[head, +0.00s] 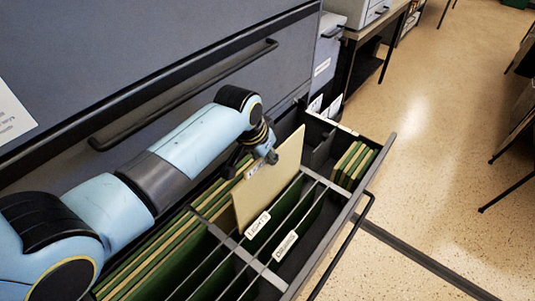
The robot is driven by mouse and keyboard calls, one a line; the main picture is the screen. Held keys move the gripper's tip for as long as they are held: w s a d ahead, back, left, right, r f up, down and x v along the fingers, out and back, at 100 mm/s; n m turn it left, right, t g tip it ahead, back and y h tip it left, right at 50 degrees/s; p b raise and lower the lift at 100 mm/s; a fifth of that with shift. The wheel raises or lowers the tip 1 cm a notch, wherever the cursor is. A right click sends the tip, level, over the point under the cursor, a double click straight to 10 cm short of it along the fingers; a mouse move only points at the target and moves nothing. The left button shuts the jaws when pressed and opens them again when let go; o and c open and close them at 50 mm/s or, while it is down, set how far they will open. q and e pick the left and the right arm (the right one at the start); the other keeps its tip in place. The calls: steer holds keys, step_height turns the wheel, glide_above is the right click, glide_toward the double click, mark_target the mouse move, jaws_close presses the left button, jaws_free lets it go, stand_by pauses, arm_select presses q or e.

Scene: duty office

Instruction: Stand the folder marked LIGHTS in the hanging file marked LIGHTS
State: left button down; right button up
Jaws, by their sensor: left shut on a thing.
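A tan folder (272,178) is upright and slightly tilted over the open drawer (366,188). My left gripper (262,155) is shut on its upper edge. A small label on the folder beside the gripper is too small to read. A white tag (257,225) that appears to read LIGHTS sits on a green hanging file, just in front of the folder's lower edge. A second tag (285,246), hard to read, is on the hanging file to its right. I cannot tell whether the folder's bottom is inside the LIGHTS file. My right gripper is out of view.
Several tan folders in green files (165,245) fill the drawer's left side. More folders (352,163) stand in its far right corner. Metal rails cross the drawer. The grey cabinet front (150,60) with a long handle rises behind my arm.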

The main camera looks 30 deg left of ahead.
mark_target(267, 179)
arm_select(q)
steer(key=shift+f+b, duration=2.25)
steer(key=shift+f, duration=1.45)
steer(key=shift+f+b, duration=3)
steer(key=shift+f, duration=1.4)
steer(key=c, duration=1.4)
jaws_free()
steer(key=shift+r, duration=0.1)
step_height(267, 179, up, 7)
steer(key=p, duration=0.7)
